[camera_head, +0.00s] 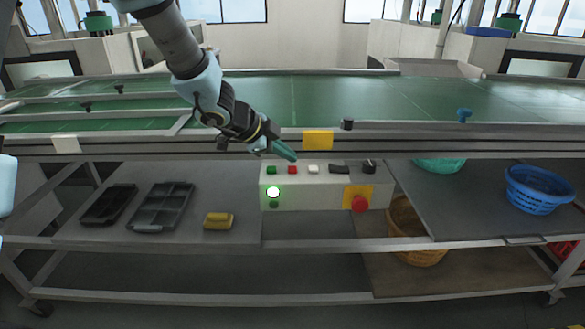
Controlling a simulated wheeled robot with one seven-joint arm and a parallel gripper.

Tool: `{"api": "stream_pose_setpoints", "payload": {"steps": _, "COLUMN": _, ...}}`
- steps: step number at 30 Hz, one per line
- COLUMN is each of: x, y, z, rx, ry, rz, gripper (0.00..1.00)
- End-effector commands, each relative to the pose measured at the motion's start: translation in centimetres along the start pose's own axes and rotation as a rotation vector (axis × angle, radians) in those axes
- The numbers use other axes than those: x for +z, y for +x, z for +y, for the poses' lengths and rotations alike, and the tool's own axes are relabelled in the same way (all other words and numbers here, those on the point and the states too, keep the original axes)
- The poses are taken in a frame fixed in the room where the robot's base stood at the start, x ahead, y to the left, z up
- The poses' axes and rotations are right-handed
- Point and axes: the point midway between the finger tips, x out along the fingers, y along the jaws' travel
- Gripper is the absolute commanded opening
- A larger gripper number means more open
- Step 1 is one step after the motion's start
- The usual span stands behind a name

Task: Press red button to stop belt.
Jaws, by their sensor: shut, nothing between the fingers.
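A pale control box (315,193) hangs below the belt's front rail. Its top carries a green button (271,170), a small red button (292,170), a white button (313,170), a dark switch (339,169) and a black knob (369,167). A larger red mushroom button (360,204) sits on a yellow plate on the front face. I cannot tell the exact gap. The green conveyor belt (360,98) runs behind.
Black trays (162,205) and a yellow object (218,221) lie on the left shelf. Orange (408,235), blue (537,189) and green (440,164) baskets are at right.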

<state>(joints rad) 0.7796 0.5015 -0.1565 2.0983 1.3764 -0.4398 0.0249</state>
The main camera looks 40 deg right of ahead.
Motion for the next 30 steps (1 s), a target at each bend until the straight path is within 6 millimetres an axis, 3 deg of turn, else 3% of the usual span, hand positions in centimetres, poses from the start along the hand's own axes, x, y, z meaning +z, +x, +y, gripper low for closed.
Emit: {"api": "stream_pose_setpoints", "payload": {"steps": 30, "x": 0.42, "y": 0.57, "z": 0.42, "rx": 0.000, "ry": 0.000, "rz": 0.000, "gripper": 0.00}}
